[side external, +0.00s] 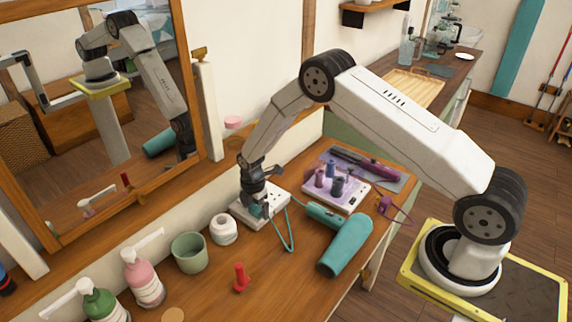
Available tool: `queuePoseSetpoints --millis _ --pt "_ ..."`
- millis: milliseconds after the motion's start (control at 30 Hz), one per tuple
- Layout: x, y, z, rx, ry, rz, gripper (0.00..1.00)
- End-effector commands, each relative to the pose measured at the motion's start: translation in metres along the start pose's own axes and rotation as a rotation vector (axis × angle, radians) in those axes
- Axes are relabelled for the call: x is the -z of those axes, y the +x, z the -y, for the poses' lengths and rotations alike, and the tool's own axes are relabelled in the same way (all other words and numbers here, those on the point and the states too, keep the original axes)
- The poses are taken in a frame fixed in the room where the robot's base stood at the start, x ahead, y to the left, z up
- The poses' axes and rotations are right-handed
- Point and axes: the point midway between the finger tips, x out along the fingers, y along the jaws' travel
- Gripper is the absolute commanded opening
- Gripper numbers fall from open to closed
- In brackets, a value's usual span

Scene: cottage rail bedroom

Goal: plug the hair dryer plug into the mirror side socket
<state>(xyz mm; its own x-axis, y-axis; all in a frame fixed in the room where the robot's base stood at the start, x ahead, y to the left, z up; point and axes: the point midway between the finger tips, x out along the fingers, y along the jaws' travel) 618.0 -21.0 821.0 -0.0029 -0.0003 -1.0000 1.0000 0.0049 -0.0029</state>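The teal hair dryer (345,243) lies on the wooden dresser top, right of my gripper. Its teal cord (289,237) loops from the dryer's side back up toward my gripper. My gripper (257,204) points down over a white socket block (274,197) near the mirror wall. Its fingers are around the small teal plug (259,212), low at the block's top. The fingers and plug cover part of the block, so I cannot tell whether the plug's pins are in a socket. Some socket holes show to the right of the plug.
The mirror (110,140) is behind.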

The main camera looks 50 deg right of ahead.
Motion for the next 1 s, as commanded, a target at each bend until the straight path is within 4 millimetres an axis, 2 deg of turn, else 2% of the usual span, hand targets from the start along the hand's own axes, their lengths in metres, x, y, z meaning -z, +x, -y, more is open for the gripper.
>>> queuePoseSetpoints --millis 367,800,1000 --pt "0.000 -0.010 -0.001 -0.001 0.000 0.000 1.00" --pt "0.000 -0.059 -0.001 -0.003 0.000 0.000 1.00" --pt "0.000 -0.074 0.000 0.000 0.000 0.000 1.00"
